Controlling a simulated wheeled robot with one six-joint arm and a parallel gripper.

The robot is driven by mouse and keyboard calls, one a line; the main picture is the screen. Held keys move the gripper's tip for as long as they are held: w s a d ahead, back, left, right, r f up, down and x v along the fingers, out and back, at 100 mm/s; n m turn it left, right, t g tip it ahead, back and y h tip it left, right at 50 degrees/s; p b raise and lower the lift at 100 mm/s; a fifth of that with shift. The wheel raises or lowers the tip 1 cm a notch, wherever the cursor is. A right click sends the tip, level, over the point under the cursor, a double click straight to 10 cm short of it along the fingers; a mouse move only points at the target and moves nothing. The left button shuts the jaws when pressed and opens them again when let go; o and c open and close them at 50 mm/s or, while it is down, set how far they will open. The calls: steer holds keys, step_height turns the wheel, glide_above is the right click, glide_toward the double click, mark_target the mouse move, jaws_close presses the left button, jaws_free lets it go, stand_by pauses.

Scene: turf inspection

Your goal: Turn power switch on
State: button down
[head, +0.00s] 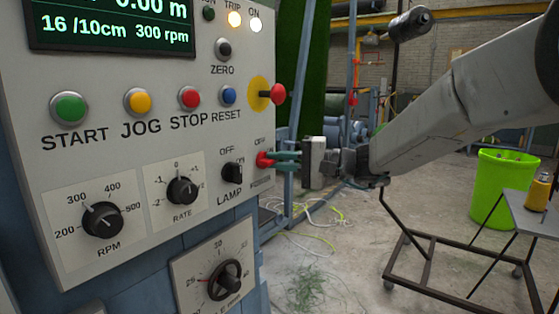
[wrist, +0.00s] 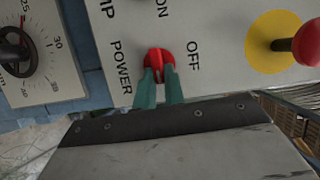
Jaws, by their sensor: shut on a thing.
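The power switch is a red rotary knob (wrist: 158,60) on the light grey control panel, between the words POWER and OFF in the wrist view. In the head view the red knob (head: 262,160) is at the panel's right edge, partly covered by my fingers. My gripper (wrist: 159,80) has its two teal fingers shut on the knob, one on each side. In the head view my gripper (head: 276,160) reaches in from the right. The knob's exact pointing direction is hard to tell.
A red mushroom button (head: 278,94) on a yellow disc sits just above the power switch. The black lamp knob (head: 232,173) is close to its left. A green bin (head: 502,190) and a wheeled metal frame (head: 440,268) stand at right. Loose cables lie on the floor.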

steer(key=shift+f, duration=0.15)
stand_by(0.4)
steer(key=c, duration=1.5)
jaws_free()
steer(key=v, duration=0.8)
steer(key=shift+m, duration=0.3)
